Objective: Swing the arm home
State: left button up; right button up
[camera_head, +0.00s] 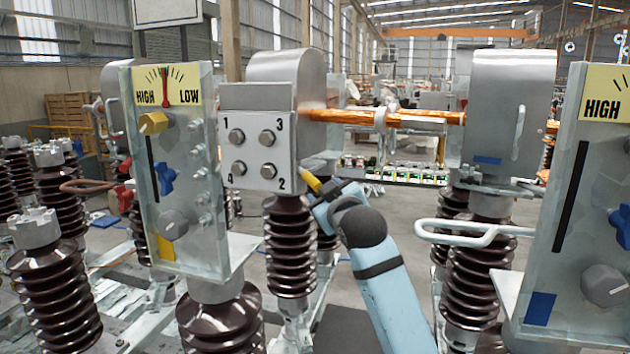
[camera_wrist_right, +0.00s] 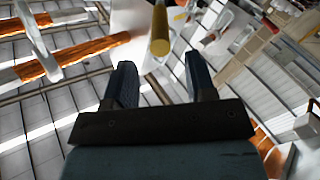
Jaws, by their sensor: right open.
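The copper isolator arm (camera_head: 345,116) runs level from the grey box with bolts 1 to 4 (camera_head: 262,150) to the metal housing (camera_head: 510,110) on the right. Whether its far end is fully seated, I cannot tell. A yellow handle (camera_head: 311,183) sticks out by the box's lower right corner. My right gripper (camera_head: 322,192) is close below this handle. In the right wrist view, the yellow handle (camera_wrist_right: 160,35) points down toward the gap between my open fingers (camera_wrist_right: 161,62). Nothing shows gripped between them. My left gripper is not in view.
A HIGH/LOW panel (camera_head: 165,85) with knobs stands at left, another panel (camera_head: 600,110) at right. A grey loop handle (camera_head: 465,234) juts out right of my arm. Brown ribbed insulators (camera_head: 290,245) stand below the box and around it.

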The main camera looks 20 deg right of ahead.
aim_at(316, 182)
jog(key=w+p, duration=0.1)
jog(key=w, duration=0.5)
jog(key=shift+w, duration=0.4)
jog(key=shift+a, duration=0.1)
grip_shut()
